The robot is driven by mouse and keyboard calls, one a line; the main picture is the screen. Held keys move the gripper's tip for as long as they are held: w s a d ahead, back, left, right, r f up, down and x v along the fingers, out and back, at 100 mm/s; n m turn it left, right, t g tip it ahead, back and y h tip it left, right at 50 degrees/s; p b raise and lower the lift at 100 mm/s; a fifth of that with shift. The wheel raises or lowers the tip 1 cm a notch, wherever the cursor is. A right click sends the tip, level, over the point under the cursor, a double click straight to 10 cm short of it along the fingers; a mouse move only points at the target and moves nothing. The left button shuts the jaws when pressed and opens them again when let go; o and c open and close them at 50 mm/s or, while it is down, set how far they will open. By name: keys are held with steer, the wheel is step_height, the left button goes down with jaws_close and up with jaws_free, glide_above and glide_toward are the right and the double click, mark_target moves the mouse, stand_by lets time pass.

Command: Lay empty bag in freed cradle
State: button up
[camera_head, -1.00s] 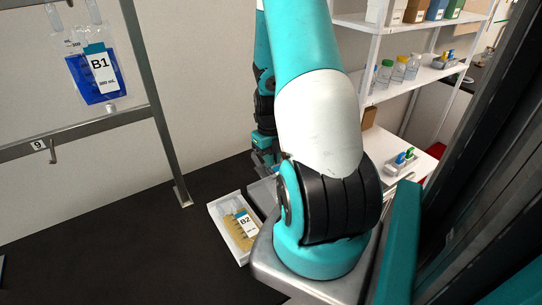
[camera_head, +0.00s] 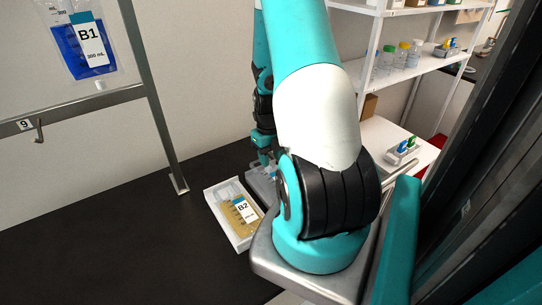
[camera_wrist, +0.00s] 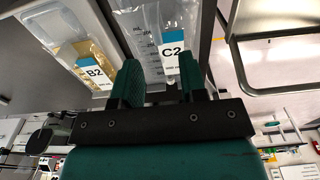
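The clear bag labelled C2 (camera_wrist: 150,38) shows in the wrist view just beyond my fingertips, with no coloured fluid visible in it. My gripper (camera_wrist: 160,82) has its fingers apart, with the bag's lower end at the gap between them; whether they touch it is unclear. In the head view my gripper (camera_head: 266,160) is low, over a grey cradle (camera_head: 258,183) partly hidden by my arm. Bag C2 is hard to make out there. The amber bag labelled B2 (camera_head: 232,201) lies in a white tray (camera_head: 240,243) beside the cradle; it also shows in the wrist view (camera_wrist: 66,50).
Shelves (camera_head: 425,63) with bottles stand at the right. The dark counter (camera_head: 120,245) left of the tray is clear.

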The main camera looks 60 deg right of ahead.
step_height(320, 180, up, 17)
steer(key=b, duration=0.3)
steer(key=w+a+r+n+t+y+b, duration=0.1)
steer(key=w+a+n, duration=0.2)
steer(key=a+n, duration=0.85)
steer(key=w+a+r+n+t, duration=0.1)
steer(key=w+a+n, duration=0.3)
steer(key=a+n, duration=0.7)
steer(key=s+a+n+y, duration=0.1)
steer(key=s+a+n, duration=0.3)
steer(key=a+n, duration=0.2)
steer(key=s+a+n+g+y+b, duration=0.1)
steer(key=s+a+n, duration=0.2)
steer(key=a+n, duration=0.3)
steer(key=s+a+n+y+b, duration=0.1)
steer(key=s+a+n, duration=0.3)
steer(key=n, duration=1)
steer(key=shift+s+a, duration=0.35)
steer(key=shift+a, duration=0.75)
steer(key=shift+n, duration=0.25)
